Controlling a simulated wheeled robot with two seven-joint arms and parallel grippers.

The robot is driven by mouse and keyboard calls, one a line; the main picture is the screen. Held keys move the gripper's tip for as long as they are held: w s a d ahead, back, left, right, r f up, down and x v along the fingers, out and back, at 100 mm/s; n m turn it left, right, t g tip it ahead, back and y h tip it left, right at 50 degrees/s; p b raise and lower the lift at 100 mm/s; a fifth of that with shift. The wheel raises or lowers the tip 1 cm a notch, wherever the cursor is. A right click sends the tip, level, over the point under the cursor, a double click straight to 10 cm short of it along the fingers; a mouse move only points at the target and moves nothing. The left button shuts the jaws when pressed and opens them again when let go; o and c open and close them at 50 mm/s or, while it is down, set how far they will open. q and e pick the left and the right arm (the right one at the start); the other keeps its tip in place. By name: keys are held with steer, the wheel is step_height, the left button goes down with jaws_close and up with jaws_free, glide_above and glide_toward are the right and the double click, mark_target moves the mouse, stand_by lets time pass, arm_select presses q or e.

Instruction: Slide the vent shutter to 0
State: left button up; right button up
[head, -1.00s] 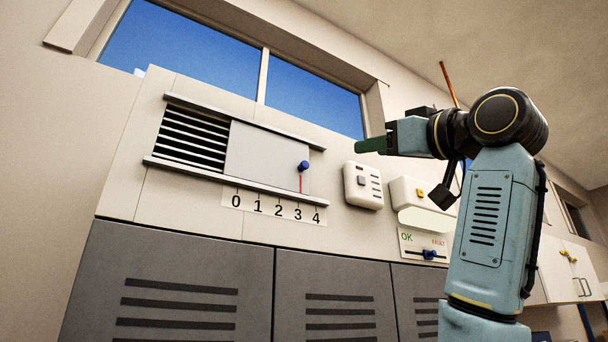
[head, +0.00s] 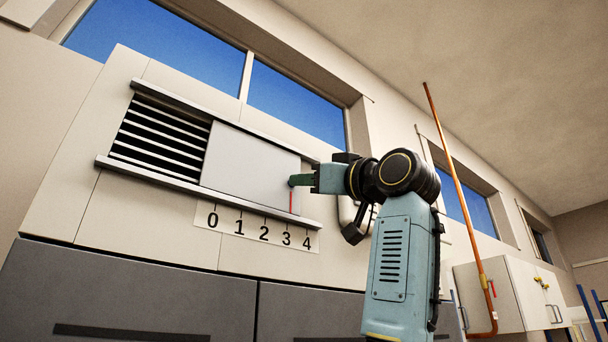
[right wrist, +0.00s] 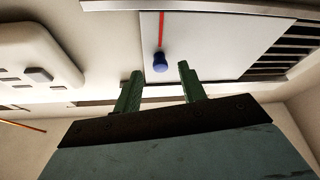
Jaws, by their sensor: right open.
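The vent shutter (head: 243,168) is a flat pale grey plate between two rails. It covers the right part of the vent, and dark slats (head: 160,135) show at its left. Its red pointer (head: 291,202) stands near the 3 on the number strip (head: 262,228), which runs 0 to 4. In the right wrist view the shutter's blue knob (right wrist: 160,63) sits just beyond the gap between the fingertips. My right gripper (right wrist: 160,76) is open and empty. In the head view my right gripper (head: 298,180) mostly hides the knob. My left gripper is not in view.
A white wall box with buttons (right wrist: 40,50) is close beside the shutter, mostly behind my right arm in the head view. Grey lockers (head: 130,295) stand below. An orange pipe (head: 455,190) and a white cabinet (head: 510,295) are at the right.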

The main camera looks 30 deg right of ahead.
steer(key=shift+p+x, duration=0.4)
steer(key=shift+x, duration=0.85)
steer(key=shift+c, duration=0.5)
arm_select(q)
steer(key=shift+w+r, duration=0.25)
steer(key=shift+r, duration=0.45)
arm_select(e)
jaws_close()
